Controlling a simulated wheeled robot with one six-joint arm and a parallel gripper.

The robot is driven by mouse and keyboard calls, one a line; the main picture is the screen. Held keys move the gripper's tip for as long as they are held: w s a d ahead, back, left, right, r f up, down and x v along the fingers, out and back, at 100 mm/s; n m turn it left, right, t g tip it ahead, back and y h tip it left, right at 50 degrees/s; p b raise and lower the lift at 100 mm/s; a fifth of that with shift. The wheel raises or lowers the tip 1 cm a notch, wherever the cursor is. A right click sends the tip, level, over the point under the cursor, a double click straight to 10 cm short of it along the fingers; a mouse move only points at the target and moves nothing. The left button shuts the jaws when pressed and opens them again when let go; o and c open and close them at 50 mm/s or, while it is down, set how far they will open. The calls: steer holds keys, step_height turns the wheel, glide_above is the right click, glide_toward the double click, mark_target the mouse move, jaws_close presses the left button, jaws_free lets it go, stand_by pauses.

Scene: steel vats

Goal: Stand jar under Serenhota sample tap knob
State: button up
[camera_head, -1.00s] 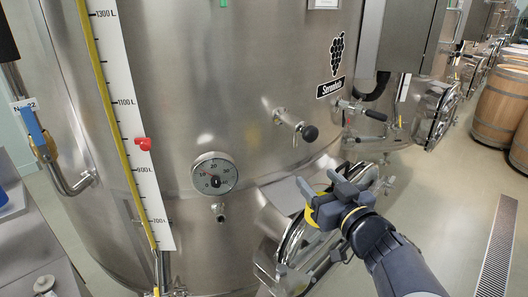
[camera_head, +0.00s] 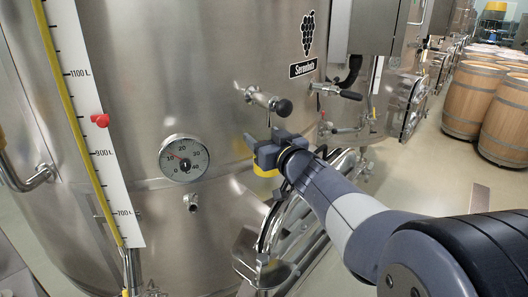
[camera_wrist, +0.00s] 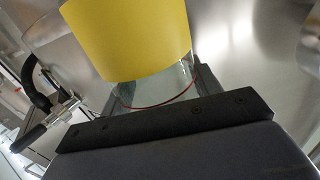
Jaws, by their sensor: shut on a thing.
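The Serenhota vat is a big steel tank with a grape label (camera_head: 303,67). Its sample tap (camera_head: 258,97) juts from the wall and ends in a black ball knob (camera_head: 284,107). My gripper (camera_head: 264,146) is just below the tap, close to the vat wall, shut on the jar. In the head view only a yellow bit of the jar (camera_head: 265,173) shows under the jaws; the rest is hidden. In the wrist view the jar's yellow band (camera_wrist: 130,38) and clear glass with a red line (camera_wrist: 165,92) show between the fingers. I cannot tell whether it is exactly under the outlet.
A round dial (camera_head: 184,158) with a small spout (camera_head: 191,202) below it is left of my gripper. An open round hatch (camera_head: 290,225) lies below my forearm. A level scale (camera_head: 97,130) is at the left. Wooden barrels (camera_head: 475,98) stand far right on clear floor.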

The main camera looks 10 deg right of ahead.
steer(key=shift+f+b, duration=0.75)
steer(key=shift+f, duration=0.3)
steer(key=shift+f, duration=0.1)
steer(key=o, duration=1.3)
steer(key=shift+r, duration=0.2)
steer(key=shift+p+v, duration=0.7)
steer(key=shift+v, duration=5.4)
